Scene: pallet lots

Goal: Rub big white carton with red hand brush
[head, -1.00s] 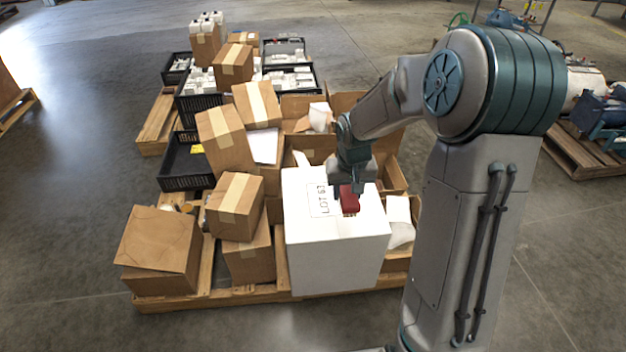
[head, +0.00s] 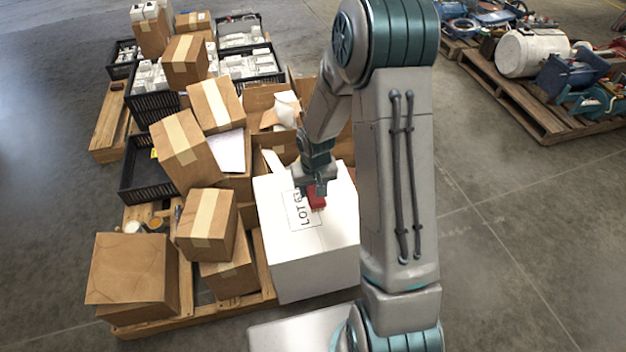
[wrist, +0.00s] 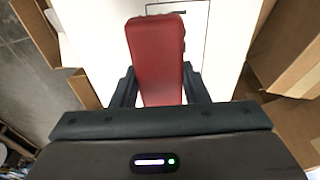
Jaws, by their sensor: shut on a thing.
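The big white carton (head: 312,247) stands at the near right of the pallet, with "LOT" lettering on its top. My gripper (head: 316,186) is over the carton's top, pointing down, and is shut on the red hand brush (head: 317,202). In the wrist view the brush (wrist: 157,55) sits between the two dark fingers of my gripper (wrist: 158,88), with the white carton top (wrist: 90,40) beneath it. The brush appears at the carton top beside the lettering; its underside is hidden, so I cannot tell whether it touches.
Brown cartons (head: 208,222) are stacked left of the white carton. A black crate (head: 150,180) and open brown boxes lie behind. Another pallet (head: 520,100) with machine parts stands at the far right. The floor (head: 490,240) at the right is clear.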

